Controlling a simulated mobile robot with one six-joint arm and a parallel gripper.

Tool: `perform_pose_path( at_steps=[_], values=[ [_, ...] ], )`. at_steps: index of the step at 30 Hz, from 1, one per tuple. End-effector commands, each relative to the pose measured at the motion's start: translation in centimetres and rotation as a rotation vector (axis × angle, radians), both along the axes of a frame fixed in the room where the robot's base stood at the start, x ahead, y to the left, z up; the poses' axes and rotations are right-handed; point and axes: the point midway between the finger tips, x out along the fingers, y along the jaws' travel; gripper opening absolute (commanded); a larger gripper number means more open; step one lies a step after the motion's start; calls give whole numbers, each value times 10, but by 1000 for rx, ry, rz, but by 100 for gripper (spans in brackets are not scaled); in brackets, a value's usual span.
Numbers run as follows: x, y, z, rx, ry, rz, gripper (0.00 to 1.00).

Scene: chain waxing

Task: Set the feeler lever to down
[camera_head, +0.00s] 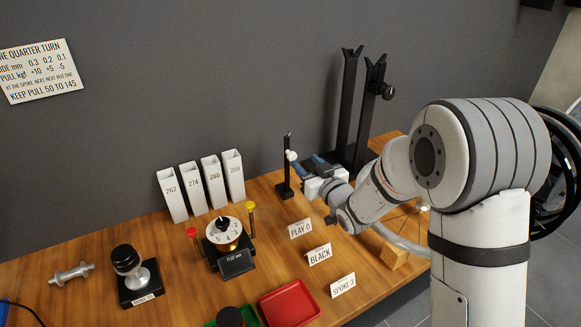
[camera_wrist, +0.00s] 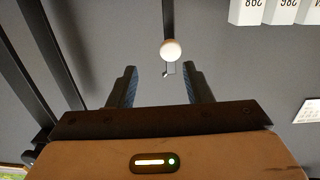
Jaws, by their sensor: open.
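The feeler lever shows as a white ball knob (camera_head: 292,155) on a slim black post (camera_head: 285,180) standing on the bench. Its knob (camera_wrist: 170,50) also shows in the wrist view, just beyond the fingertips and slightly right of the middle between them. My gripper (camera_head: 303,164) is close to the right of the knob, with its blue-padded fingers pointing at it. In the wrist view my gripper (camera_wrist: 160,70) is open and empty, apart from the knob. The lever's pivot and exact angle are too small to tell.
Two tall black uprights (camera_head: 345,105) stand behind my gripper. White numbered bins (camera_head: 204,185) are left of the post. A dial device (camera_head: 225,235), a red tray (camera_head: 290,303) and small cards, including PLAY 0 (camera_head: 300,229), lie nearer. Bare bench (camera_head: 265,200) surrounds the post.

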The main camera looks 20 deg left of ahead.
Motion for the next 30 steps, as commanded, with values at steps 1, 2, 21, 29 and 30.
perform_pose_path(
  at_steps=[1, 2, 21, 29, 30],
  values=[
    [-3, 7, -9, 16, -9, 19, 45],
    [-4, 10, -9, 24, -13, 26, 45],
    [41, 71, -8, 38, -21, 36, 45],
    [43, 74, -8, 36, -20, 35, 45],
    [43, 73, -8, 36, -20, 35, 45]
  ],
)
